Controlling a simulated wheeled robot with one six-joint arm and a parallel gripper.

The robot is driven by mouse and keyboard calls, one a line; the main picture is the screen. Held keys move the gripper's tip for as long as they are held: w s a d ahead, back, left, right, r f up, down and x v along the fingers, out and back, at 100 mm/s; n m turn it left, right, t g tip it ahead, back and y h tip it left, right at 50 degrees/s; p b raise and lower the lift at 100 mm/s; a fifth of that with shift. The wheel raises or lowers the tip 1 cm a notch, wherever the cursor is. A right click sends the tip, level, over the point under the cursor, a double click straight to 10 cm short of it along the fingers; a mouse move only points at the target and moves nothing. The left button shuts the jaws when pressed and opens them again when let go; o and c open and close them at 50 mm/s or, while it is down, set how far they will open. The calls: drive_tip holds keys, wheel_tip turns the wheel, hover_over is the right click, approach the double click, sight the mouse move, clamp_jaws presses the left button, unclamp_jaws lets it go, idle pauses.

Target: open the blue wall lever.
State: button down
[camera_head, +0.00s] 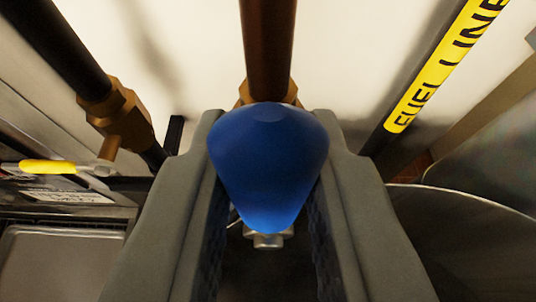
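The blue wall lever (268,160) is in the middle of the view, with a rounded, wide top and a narrower lower end. It sits between the two grey fingers of my gripper (270,130), which stand one on each side of it. The fingers are spread about as wide as the lever. Its wide part overlaps their inner edges, so I cannot tell whether they press on it. A brown pipe (268,50) with a brass fitting runs up behind the lever. A metal nut (268,240) shows just below it. The valve body is mostly hidden.
At left, a dark pipe with a brass valve (115,118) carries a yellow lever (50,167). At right, a pipe has a yellow "FUEL LINE" label (445,62). A rounded metal surface (460,240) is at lower right, and a metal panel (60,255) at lower left.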

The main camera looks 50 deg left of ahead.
drive_tip(key=shift+w+f, duration=0.1)
idle(0.3)
drive_tip(key=c, duration=1.3)
unclamp_jaws()
drive_tip(key=shift+d, duration=0.1)
drive_tip(key=v, duration=1.7)
drive_tip(key=shift+d+r, duration=0.1)
drive_tip(key=shift+r, duration=0.15)
